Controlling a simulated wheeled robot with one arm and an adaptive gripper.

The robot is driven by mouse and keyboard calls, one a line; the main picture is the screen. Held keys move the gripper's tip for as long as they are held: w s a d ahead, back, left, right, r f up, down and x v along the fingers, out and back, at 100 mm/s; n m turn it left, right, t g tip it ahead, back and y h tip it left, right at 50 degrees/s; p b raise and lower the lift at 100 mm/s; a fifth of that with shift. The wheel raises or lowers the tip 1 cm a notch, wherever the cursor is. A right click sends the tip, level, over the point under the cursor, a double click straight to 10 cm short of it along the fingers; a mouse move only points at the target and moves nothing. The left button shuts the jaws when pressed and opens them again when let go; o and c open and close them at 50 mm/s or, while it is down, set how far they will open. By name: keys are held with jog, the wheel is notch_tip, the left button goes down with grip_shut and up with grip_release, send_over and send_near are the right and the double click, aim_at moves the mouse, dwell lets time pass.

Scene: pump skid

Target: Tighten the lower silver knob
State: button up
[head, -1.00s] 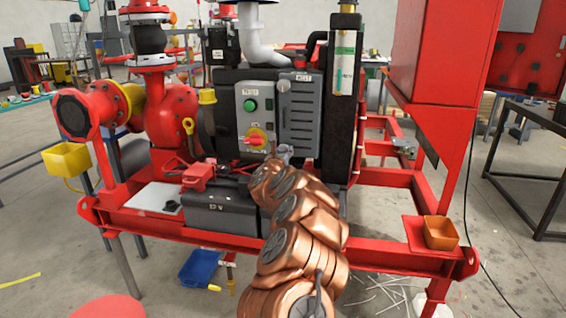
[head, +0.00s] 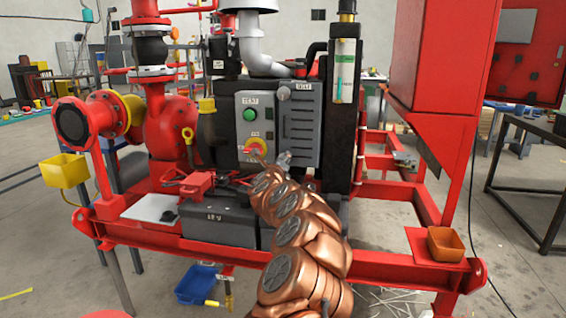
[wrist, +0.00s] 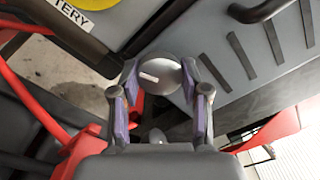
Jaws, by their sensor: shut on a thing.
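The lower silver knob (wrist: 160,74) is a round grey knob with a white pointer mark, seen in the wrist view between my finger pads. My gripper (wrist: 158,88) is shut on it, with one purple-padded finger on each side. In the head view my gripper (head: 283,160) is at the lower right of the grey control panel (head: 243,128), and the lower knob cannot be made out there. The upper silver knob (head: 284,94) sits higher on the panel, clear of my gripper.
A red and yellow switch (head: 256,148) and a green button (head: 250,115) are left of my gripper. A dark battery box (head: 218,226) sits below. The red skid frame (head: 380,256) runs across the front, with an orange bin (head: 445,243) at right.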

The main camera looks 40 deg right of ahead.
jog(key=shift+w+r+n+p, duration=0.1)
jog(key=shift+n+p, duration=2.7)
jog(key=shift+n, duration=3.6)
jog(key=o, duration=1.1)
jog(key=shift+o, duration=0.2)
jog(key=shift+v, duration=6.05)
